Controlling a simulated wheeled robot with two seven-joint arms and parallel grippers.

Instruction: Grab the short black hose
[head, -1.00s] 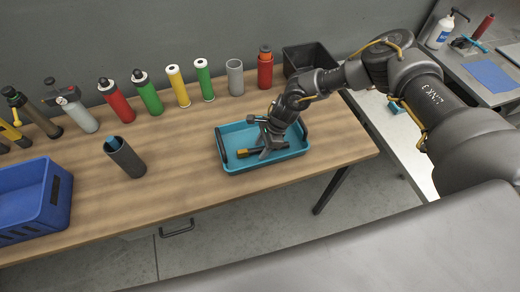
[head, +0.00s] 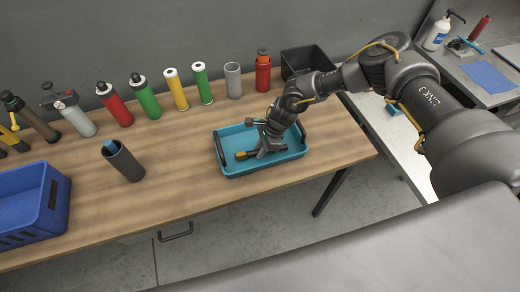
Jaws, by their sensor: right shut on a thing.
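A short black hose with a yellow-orange end fitting (head: 242,156) lies in the blue-teal tray (head: 232,172) on the wooden table. My right gripper (head: 262,152) reaches down into the tray from the right and is shut on the black hose. The jaws and wrist hide part of the hose, and only its fitting end and a short dark length show. The hose lies low, at about the tray floor; I cannot tell whether it touches it. My left gripper is not in view.
A row of coloured cylinders, including a red one (head: 115,105), stands along the wall. A dark open tube (head: 124,164) stands left of the tray, and a blue crate (head: 42,215) is at the far left. A black bin (head: 308,58) is behind my arm. Table between tube and tray is clear.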

